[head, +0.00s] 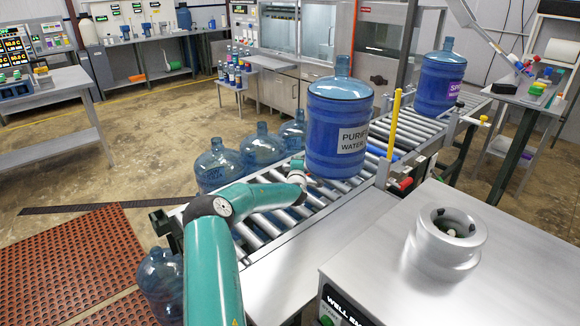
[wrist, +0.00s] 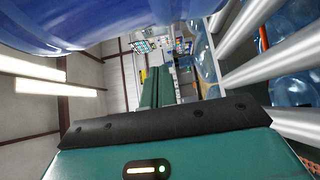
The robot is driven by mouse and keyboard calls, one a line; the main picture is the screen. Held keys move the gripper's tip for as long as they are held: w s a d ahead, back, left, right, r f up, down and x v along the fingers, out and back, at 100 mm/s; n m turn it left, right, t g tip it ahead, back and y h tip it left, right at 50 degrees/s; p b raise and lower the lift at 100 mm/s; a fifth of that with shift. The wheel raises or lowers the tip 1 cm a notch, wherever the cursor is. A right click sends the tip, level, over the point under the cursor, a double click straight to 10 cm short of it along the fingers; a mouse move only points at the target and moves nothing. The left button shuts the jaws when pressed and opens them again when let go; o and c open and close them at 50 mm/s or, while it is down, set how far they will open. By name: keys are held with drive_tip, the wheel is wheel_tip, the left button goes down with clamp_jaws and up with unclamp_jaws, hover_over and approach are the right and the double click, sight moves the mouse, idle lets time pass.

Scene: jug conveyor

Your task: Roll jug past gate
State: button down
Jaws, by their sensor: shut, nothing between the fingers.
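A blue water jug (head: 340,120) labelled "PURI… WATER" stands upright on the roller conveyor (head: 345,205). Its blue side also fills the top of the wrist view (wrist: 130,25), very close to the camera. My gripper (head: 309,181) is at the jug's lower left side. It is shut with nothing in it, and its fingertips are partly hidden; I cannot tell if it touches the jug. A yellow upright post (head: 394,125), perhaps part of the gate, stands at the conveyor's near side, just right of the jug. A second blue jug (head: 440,80) with a purple label stands farther along the rollers.
Several empty clear-blue jugs (head: 262,147) stand on the floor beyond the conveyor. A steel bench (head: 490,255) with a round metal fixture (head: 446,240) fills the near right. Rollers between the two jugs look clear. Red and blue parts (head: 404,184) sit near the post's base.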

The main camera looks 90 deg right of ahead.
sight(319, 153)
drive_tip(key=s+d, duration=0.8)
drive_tip(key=shift+d, duration=0.1)
idle(0.5)
